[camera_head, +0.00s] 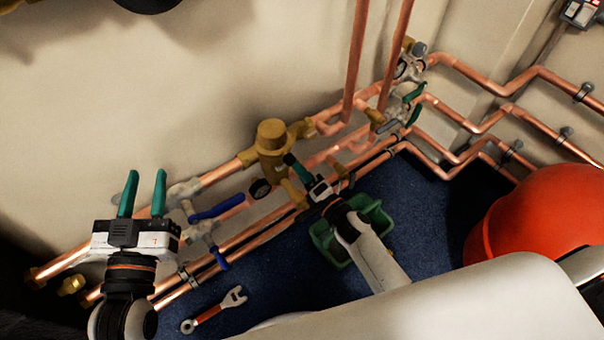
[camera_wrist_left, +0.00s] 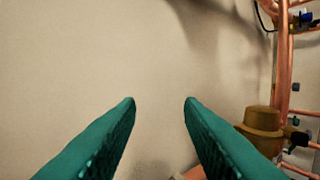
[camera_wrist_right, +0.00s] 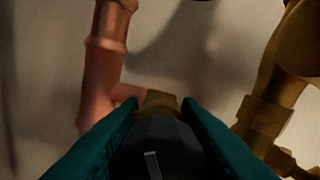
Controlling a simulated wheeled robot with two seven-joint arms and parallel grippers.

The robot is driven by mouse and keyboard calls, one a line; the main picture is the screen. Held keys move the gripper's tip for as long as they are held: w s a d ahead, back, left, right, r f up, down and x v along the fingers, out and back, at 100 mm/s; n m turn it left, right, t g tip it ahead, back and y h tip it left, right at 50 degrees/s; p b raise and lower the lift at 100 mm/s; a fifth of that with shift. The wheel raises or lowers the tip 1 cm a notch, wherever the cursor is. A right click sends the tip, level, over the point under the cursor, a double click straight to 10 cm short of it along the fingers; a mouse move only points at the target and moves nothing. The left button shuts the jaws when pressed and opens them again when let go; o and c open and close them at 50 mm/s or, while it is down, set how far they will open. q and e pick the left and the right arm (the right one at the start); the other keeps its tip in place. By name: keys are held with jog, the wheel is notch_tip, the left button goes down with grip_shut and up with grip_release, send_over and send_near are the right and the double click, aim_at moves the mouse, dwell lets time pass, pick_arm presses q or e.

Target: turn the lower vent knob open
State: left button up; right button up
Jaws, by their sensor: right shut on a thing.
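The vent knob (camera_wrist_right: 155,145) is dark with a pale line on its face. In the right wrist view it sits between both green fingers of my right gripper (camera_wrist_right: 158,110), in front of a small brass fitting (camera_wrist_right: 160,102). In the head view my right gripper (camera_head: 291,161) is just right of the large brass body (camera_head: 271,145); the knob there is hidden by the gripper. My left gripper (camera_head: 143,185) is open and empty in front of the wall, left of the pipes. Its fingers stand apart in the left wrist view (camera_wrist_left: 160,102).
Copper pipes run along the wall, with blue-handled valves (camera_head: 216,209) and green-handled valves (camera_head: 412,94). A black round part (camera_head: 260,188) sits below the brass body. A green crate (camera_head: 324,243), a wrench (camera_head: 211,312) and a red rounded object (camera_head: 545,220) are lower down.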

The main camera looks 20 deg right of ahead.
pick_arm(q)
jog(key=shift+s+r+t, duration=0.1)
jog(key=shift+r+t, duration=0.4)
jog(key=shift+r, duration=0.1)
pick_arm(e)
jog(key=shift+f+n, duration=0.15)
jog(key=shift+n, duration=0.35)
jog(key=o, duration=1)
jog(key=shift+c, duration=0.2)
jog(key=shift+s, duration=0.1)
pick_arm(q)
notch_tip(320, 180, down, 7)
jog(key=a+g+y+p, duration=0.1)
jog(key=g+p, duration=0.1)
jog(key=g, duration=0.3)
jog(key=shift+s+a+f+g+y, duration=0.2)
jog(key=shift+s+g+y, duration=0.1)
jog(key=shift+s, duration=0.1)
pick_arm(e)
jog(key=v, duration=1.2)
